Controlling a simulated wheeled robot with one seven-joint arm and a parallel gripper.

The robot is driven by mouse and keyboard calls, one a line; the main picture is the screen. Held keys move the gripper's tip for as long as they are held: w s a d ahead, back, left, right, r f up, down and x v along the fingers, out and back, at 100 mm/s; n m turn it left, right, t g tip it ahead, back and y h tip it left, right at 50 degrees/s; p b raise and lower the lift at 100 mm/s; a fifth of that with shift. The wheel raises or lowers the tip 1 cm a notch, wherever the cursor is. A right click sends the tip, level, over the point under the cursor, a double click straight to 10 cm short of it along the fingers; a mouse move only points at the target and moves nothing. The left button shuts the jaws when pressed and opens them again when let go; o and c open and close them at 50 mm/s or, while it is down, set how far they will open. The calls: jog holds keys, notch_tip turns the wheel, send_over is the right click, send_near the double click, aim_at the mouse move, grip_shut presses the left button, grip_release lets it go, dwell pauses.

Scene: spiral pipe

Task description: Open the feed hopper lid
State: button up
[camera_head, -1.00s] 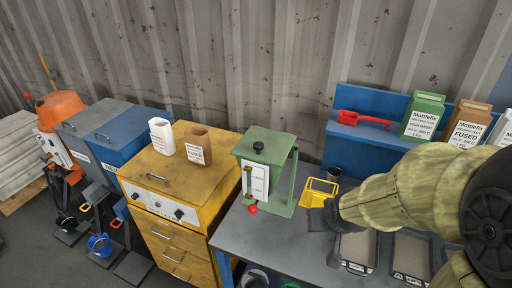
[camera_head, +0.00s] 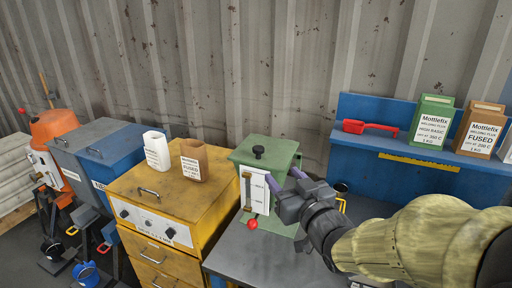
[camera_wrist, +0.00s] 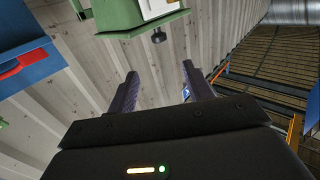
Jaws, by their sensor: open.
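The green feed hopper (camera_head: 256,207) stands on the grey bench, with a white label, a brass-coloured slider and a red ball knob on its front. Its flat green lid (camera_head: 282,149) with a black knob (camera_head: 258,152) looks closed. My gripper (camera_head: 283,177) is open and empty at the hopper's right side in the head view, below knob height in the picture. In the wrist view the hopper appears upside down at the top, and the black knob (camera_wrist: 158,36) lies beyond and between the open fingers (camera_wrist: 160,68), apart from them.
A yellow drawer cabinet (camera_head: 150,219) stands left of the hopper, with a white container (camera_head: 157,150) and a brown one (camera_head: 193,160) on top. A blue shelf (camera_head: 430,158) at right holds a red scoop (camera_head: 370,128) and flux boxes (camera_head: 433,122). The corrugated wall is close behind.

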jog(key=p, duration=0.6)
send_near(265, 146)
jog(key=w+a+r, duration=0.1)
jog(key=a, duration=0.1)
jog(key=w+a+r, duration=0.1)
jog(key=a, duration=0.1)
jog(key=w+a+r, duration=0.1)
jog(key=w+a, duration=0.1)
jog(key=shift+a+r, duration=0.2)
jog(key=shift+a, duration=0.15)
grip_shut()
